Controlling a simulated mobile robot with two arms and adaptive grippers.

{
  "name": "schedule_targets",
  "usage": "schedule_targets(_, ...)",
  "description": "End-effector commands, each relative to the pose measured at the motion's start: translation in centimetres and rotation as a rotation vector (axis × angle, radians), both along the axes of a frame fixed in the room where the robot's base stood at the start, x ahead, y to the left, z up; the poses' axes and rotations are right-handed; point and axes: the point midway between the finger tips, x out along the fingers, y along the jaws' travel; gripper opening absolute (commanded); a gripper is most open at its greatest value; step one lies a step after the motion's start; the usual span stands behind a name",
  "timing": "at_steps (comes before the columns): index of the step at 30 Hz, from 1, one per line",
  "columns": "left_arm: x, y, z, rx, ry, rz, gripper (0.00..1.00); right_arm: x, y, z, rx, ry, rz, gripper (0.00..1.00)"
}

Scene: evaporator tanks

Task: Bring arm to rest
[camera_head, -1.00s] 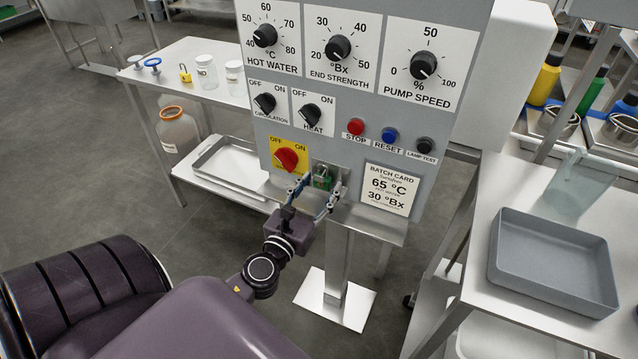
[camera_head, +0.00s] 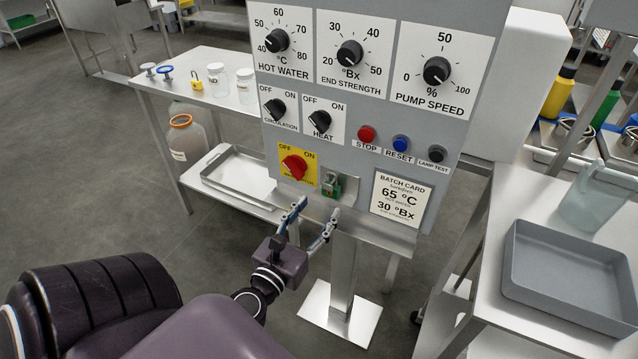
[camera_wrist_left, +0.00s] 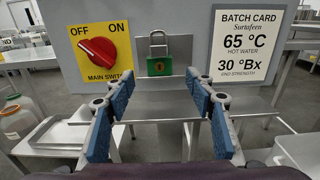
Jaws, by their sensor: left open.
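My left gripper (camera_head: 318,214) is open and empty, in front of and below the lower part of the grey control panel (camera_head: 350,105). In the left wrist view its blue-padded fingers (camera_wrist_left: 160,110) stand wide apart with nothing between them. A green padlock (camera_head: 333,188) with a metal shackle sits at a metal plate right of the red main switch (camera_head: 294,167). In the left wrist view the padlock (camera_wrist_left: 159,65) is ahead of the fingers and clear of them. My right gripper is not in view.
A metal ledge (camera_head: 385,233) runs under the panel, close to my left gripper. A side table (camera_head: 205,60) with jars and a yellow padlock stands at the left. A grey tray (camera_head: 565,275) is on the right table. Open floor lies below left.

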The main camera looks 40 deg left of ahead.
Motion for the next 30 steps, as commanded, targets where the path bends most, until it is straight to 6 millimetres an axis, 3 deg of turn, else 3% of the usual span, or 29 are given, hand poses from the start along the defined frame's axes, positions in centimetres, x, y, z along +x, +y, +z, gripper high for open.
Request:
schedule_targets(15,0.0,0.0,0.0,-0.001,0.001,0.001,0.50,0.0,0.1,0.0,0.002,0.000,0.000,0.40)
schedule_targets(19,0.0,0.3,-2.1,-0.067,0.026,0.009,0.50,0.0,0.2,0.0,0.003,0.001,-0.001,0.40)
schedule_targets(23,-0.4,0.8,-8.8,-0.288,0.102,0.051,0.50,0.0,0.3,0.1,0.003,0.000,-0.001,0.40)
schedule_targets(26,-1.7,0.8,-16.2,-0.544,0.180,0.124,0.50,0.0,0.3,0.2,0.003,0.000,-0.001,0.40)
schedule_targets(30,-4.9,-0.1,-26.4,-0.918,0.273,0.279,0.50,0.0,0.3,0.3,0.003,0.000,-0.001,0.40)
